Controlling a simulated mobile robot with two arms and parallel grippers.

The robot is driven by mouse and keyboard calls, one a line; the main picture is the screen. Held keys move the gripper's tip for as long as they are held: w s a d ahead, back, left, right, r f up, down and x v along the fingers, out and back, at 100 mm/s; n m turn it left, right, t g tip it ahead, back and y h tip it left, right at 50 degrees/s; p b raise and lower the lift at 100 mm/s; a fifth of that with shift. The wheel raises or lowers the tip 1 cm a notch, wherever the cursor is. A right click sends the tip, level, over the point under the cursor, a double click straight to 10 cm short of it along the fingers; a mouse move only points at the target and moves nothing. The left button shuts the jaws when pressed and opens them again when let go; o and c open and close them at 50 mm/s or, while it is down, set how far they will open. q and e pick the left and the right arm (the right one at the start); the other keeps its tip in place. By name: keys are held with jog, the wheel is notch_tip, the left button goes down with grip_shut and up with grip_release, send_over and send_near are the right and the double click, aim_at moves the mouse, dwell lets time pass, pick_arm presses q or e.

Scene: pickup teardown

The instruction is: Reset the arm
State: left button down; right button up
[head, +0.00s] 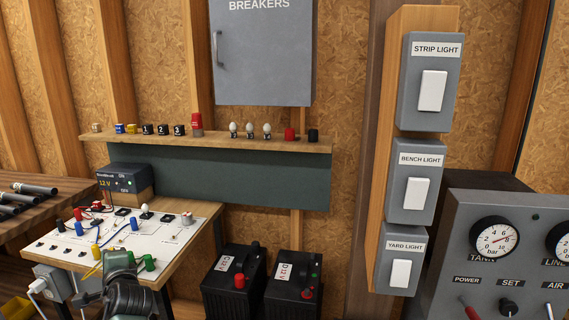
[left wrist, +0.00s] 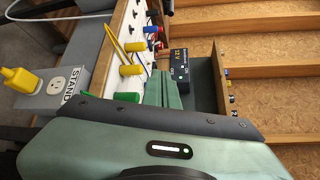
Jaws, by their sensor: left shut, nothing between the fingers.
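My left gripper (head: 119,262) is at the bottom left of the head view, in front of the near edge of the white circuit board (head: 118,236). Its green fingers are together and empty. In the left wrist view the fingers (left wrist: 171,92) point away, with the board on their left and the 12 V box (left wrist: 180,62) beyond. The fingers hide part of the board's near edge. I cannot tell whether they touch the board. My right gripper does not show.
A bench (head: 203,223) carries the board. A shelf (head: 215,140) above holds bulbs and small blocks. Two batteries (head: 235,281) stand on the floor right of the bench. A STAND socket (left wrist: 67,82) with a yellow plug is beside the board. Wall switches (head: 408,185) and a gauge panel (head: 460,235) are right.

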pick_arm(q)
jog(key=s+d+f+n+g+h, duration=0.2)
jog(key=s+d+f+n, duration=0.15)
jog(key=s+f, duration=0.45)
jog(key=s+d+f+n+g+h, duration=0.1)
jog(key=s+d+f+n+h, duration=0.25)
jog(key=s+f, duration=0.45)
jog(key=s+d+f+n+g+h, duration=0.25)
jog(key=s+d, duration=0.55)
jog(key=s, duration=0.4)
jog(key=s+d+f+n+g+h, duration=0.1)
jog(key=s+d+f+g+h, duration=0.25)
jog(key=s+d, duration=0.7)
jog(key=s+a+f+g, duration=0.1)
jog(key=s+f, duration=0.1)
jog(key=f, duration=1.2)
jog(key=s+a+f, duration=0.1)
jog(key=s+f, duration=0.2)
jog(key=f, duration=1.1)
jog(key=s+a+f+g, duration=0.1)
jog(key=s+a+f, duration=0.1)
jog(key=s+f, duration=1.2)
jog(key=shift+s+a+f, duration=0.15)
jog(key=shift+s+a, duration=0.2)
jog(key=shift+s, duration=0.4)
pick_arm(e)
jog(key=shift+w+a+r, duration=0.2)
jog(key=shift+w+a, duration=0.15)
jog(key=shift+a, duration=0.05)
